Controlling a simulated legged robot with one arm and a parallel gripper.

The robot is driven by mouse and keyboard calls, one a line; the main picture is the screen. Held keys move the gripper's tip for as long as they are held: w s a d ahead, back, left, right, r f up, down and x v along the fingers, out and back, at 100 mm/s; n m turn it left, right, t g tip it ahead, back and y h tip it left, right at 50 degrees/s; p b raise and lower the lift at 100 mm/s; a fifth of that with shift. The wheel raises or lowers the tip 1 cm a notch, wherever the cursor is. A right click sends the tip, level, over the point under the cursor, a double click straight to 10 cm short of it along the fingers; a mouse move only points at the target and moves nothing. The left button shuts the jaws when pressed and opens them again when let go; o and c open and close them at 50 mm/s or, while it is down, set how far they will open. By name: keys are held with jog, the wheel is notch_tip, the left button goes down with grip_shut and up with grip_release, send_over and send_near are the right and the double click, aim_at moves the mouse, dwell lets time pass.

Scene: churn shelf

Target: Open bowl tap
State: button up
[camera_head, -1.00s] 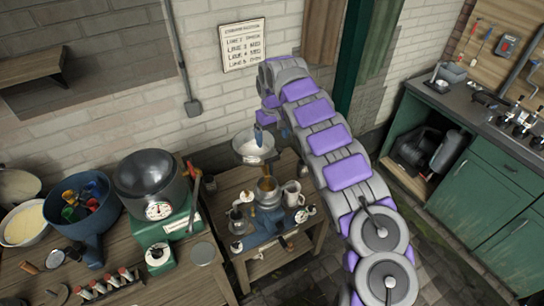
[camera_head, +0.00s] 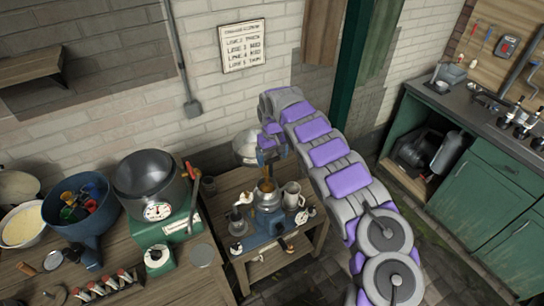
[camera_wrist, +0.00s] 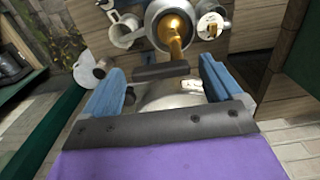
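The silver bowl (camera_head: 245,146) sits above the small machine with the blue base (camera_head: 265,229) on a wooden stand. My gripper (camera_head: 267,156) is in front of the bowl's right side and hides part of it. In the wrist view, the gripper (camera_wrist: 160,85) has its two blue fingers wide apart, with the bowl's metal surface (camera_wrist: 165,96) showing between them. The brass tap (camera_wrist: 173,38) lies just beyond the fingertips, over a round metal cup. A dark bar (camera_wrist: 161,71) crosses between the fingertips; I cannot tell whether it is the tap's handle.
A metal jug (camera_head: 292,195) stands at the machine's right. A green scale (camera_head: 170,228) with a dark pan and a blue tub (camera_head: 88,240) crowd the table at left. A green cabinet (camera_head: 480,190) stands at right. A grey floor strip lies before it.

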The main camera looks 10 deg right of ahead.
jog(key=c, duration=1)
jog(key=shift+o, duration=0.2)
jog(key=shift+m, duration=0.4)
jog(key=shift+s+a+m+p, duration=0.3)
jog(key=shift+s+m, duration=0.2)
jog(key=shift+m, duration=2.35)
jog(key=shift+s+a+m+p, duration=0.25)
jog(key=shift+s+m+p, duration=0.2)
jog(key=shift+m, duration=2.45)
jog(key=shift+s+a+m+p, duration=0.3)
jog(key=shift+s+m, duration=0.2)
jog(key=shift+m, duration=2.35)
